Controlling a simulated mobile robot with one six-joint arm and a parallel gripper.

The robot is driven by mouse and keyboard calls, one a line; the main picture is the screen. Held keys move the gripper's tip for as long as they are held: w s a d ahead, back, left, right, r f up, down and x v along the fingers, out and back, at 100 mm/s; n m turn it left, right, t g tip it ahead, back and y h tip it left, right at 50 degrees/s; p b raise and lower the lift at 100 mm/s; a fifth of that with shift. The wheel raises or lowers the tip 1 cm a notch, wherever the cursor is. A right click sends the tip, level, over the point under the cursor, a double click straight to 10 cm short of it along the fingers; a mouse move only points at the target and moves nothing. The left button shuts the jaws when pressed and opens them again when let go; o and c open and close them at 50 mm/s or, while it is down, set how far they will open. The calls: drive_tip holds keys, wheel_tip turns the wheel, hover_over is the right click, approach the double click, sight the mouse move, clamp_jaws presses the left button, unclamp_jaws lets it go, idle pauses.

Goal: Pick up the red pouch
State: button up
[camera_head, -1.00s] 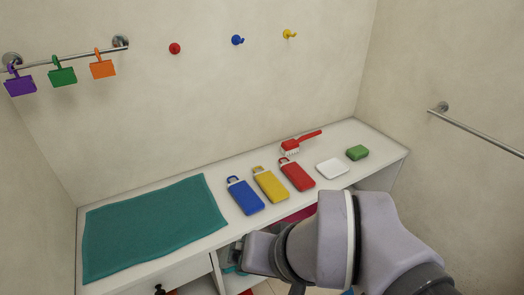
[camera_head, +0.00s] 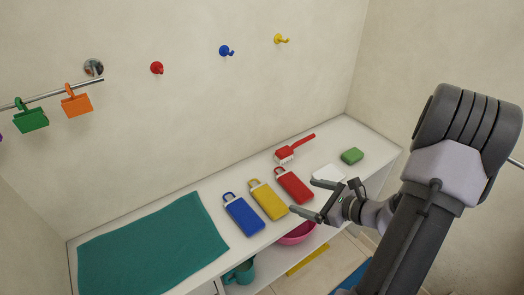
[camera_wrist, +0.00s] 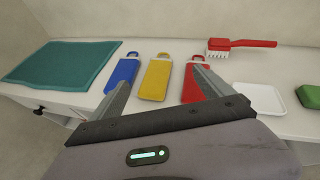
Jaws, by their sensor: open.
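The red pouch (camera_head: 294,186) lies flat on the white shelf, to the right of the yellow pouch (camera_head: 268,200) and the blue pouch (camera_head: 243,215). It has a light top band and a red loop. My gripper (camera_head: 299,196) is open and empty, in front of the pouches and apart from them. In the wrist view the red pouch (camera_wrist: 190,86) is partly hidden behind my right finger. The yellow pouch (camera_wrist: 155,79) shows between my fingers, and the blue pouch (camera_wrist: 122,75) is near the left finger.
A red brush (camera_head: 293,150) lies behind the red pouch. A white dish (camera_head: 328,173) and green soap (camera_head: 352,156) are to its right. A teal towel (camera_head: 150,250) covers the shelf's left part. A pink bowl (camera_head: 297,234) and a teal mug (camera_head: 240,272) sit below.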

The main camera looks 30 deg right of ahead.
drive_tip(key=s+d+f+m+t+h, duration=0.1)
drive_tip(key=s+d+f+m+h, duration=0.25)
drive_tip(key=d, duration=0.25)
drive_tip(key=m+b, duration=0.1)
drive_tip(key=b, duration=0.5)
approach(297, 187)
drive_tip(key=x, duration=1)
drive_tip(key=shift+w, duration=0.15)
drive_tip(key=shift+c, duration=0.2)
drive_tip(key=c, duration=1.4)
